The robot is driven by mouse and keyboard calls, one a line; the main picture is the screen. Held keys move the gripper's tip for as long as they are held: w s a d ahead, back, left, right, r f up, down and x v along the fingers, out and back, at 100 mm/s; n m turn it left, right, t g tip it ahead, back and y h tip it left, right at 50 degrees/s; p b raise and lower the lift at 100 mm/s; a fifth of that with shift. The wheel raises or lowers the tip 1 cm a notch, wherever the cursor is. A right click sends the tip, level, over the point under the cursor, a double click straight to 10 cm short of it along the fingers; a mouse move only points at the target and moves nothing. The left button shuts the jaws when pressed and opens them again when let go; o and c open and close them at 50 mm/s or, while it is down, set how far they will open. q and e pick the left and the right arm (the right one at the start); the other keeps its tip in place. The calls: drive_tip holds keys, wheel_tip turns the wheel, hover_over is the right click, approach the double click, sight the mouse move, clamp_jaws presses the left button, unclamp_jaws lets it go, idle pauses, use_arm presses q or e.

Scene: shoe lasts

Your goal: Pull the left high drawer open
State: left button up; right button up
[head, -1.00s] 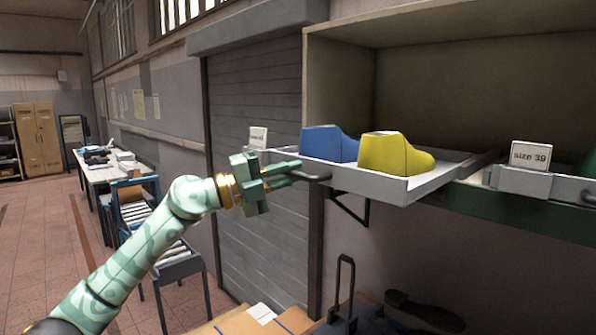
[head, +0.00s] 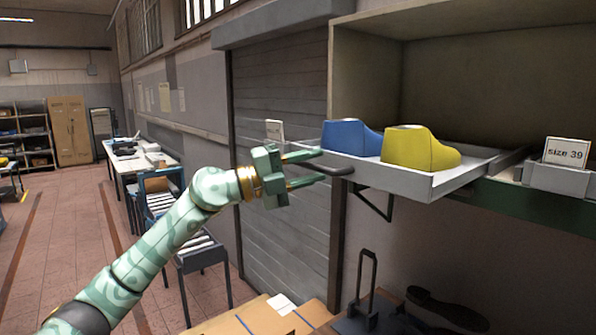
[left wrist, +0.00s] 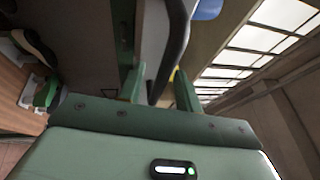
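The left high drawer (head: 420,185) is a light grey tray. It sticks out from the shelf cabinet and holds a blue shoe last (head: 350,138) and a yellow one (head: 420,148). Its dark handle (head: 338,170) is on the front, at the left end. My left gripper (head: 322,168) is open, its fingers spread above and below the handle's near end; I cannot tell if either touches it. In the left wrist view, the dark handle bar (left wrist: 172,45) shows between the two green fingers (left wrist: 157,82). My right gripper is not in view.
A second drawer with a "size 39" card (head: 566,152) is to the right. A bracket (head: 378,205) is under the shelf. A chair and table stand at left; open floor lies beyond.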

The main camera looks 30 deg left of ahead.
use_arm(q)
drive_tip(key=b+v, duration=0.9)
drive_tip(key=v, duration=0.7)
drive_tip(key=shift+b, duration=0.35)
drive_tip(key=shift+s+a+f, duration=0.1)
drive_tip(key=shift+f, duration=0.05)
